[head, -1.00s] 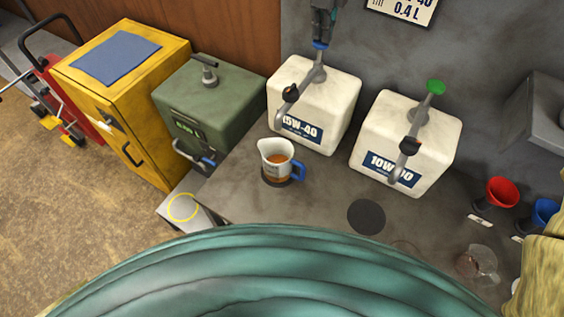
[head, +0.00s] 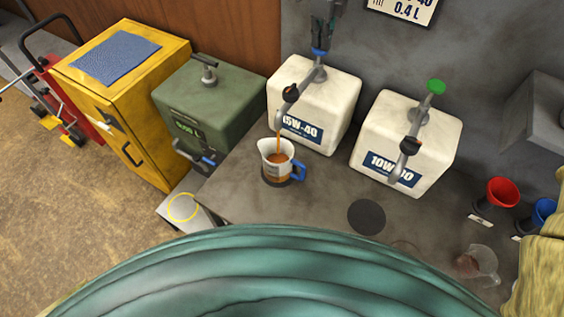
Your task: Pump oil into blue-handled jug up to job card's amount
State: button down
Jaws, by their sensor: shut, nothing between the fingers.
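The blue-handled jug (head: 276,163) stands upright on a dark round pad, below the spout of the left white drum (head: 330,95), labelled 15W-40. A brown oil stream (head: 279,130) runs from the spout into the jug, which holds brown oil; its exact level is too small to read. My gripper (head: 321,40) is shut and empty, pointing down at the blue pump top (head: 319,52) of that drum. Whether it touches the top is hard to tell. The job card (head: 403,8) on the wall is cut off at the top and shows 0.4 L.
A second white drum (head: 408,140), labelled 10W, has a green pump top. A green box (head: 210,110) with a lit display and a yellow cabinet (head: 130,110) stand left. A clear jug (head: 477,265), red funnel (head: 501,192) and blue funnel (head: 545,214) are right. An empty dark pad (head: 366,217) lies mid-bench.

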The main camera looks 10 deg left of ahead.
jog(key=shift+f, duration=1.45)
dwell(0.3)
jog(key=shift+r, duration=3.5)
